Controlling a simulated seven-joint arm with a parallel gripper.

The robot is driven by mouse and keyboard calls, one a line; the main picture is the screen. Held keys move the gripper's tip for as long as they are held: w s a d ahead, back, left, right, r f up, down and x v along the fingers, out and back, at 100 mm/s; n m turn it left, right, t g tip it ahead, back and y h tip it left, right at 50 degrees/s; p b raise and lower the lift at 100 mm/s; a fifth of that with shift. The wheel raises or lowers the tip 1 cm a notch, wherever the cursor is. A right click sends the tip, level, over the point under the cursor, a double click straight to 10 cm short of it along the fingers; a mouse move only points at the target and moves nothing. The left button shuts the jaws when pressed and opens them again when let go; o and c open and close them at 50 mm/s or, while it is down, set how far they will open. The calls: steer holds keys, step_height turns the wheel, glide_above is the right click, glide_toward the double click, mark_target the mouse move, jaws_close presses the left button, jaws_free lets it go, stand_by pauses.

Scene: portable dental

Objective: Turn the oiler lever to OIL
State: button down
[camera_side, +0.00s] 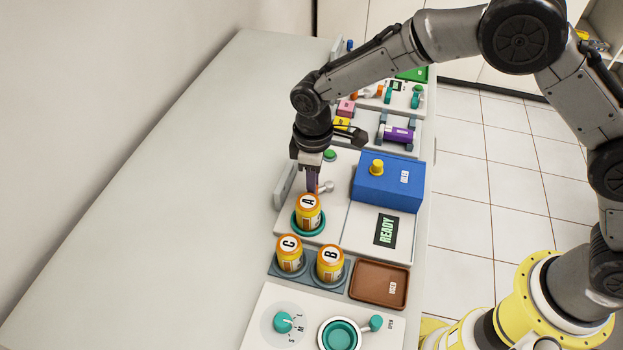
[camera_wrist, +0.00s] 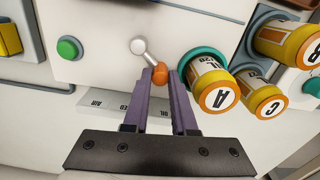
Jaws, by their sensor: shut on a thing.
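The oiler lever shows in the wrist view as a short pale rod with a silver ball end (camera_wrist: 138,46) and an orange knob (camera_wrist: 160,72). My gripper (camera_wrist: 162,78) has its purple fingertips on either side of the orange knob and is shut on it. In the side view my gripper (camera_side: 312,187) points down just behind canister A (camera_side: 308,213), and the lever's silver end (camera_side: 327,187) shows to its right. The fingers hide the knob there. A grey strip (camera_wrist: 150,122) below the lever carries lettering, upside down and partly covered; AIR reads at its left.
Canister A stands in a teal ring, close beside my fingers. Canisters C (camera_side: 290,254) and B (camera_side: 330,263) stand in front. A blue box (camera_side: 388,182) with a yellow knob and a READY display (camera_side: 386,231) lie right. A green button (camera_side: 330,155) is behind. The left tabletop is clear.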

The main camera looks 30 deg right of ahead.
steer(key=shift+s+r, duration=0.1)
stand_by(0.3)
steer(key=c, duration=0.7)
jaws_free()
step_height(320, 180, up, 14)
steer(key=shift+f, duration=0.1)
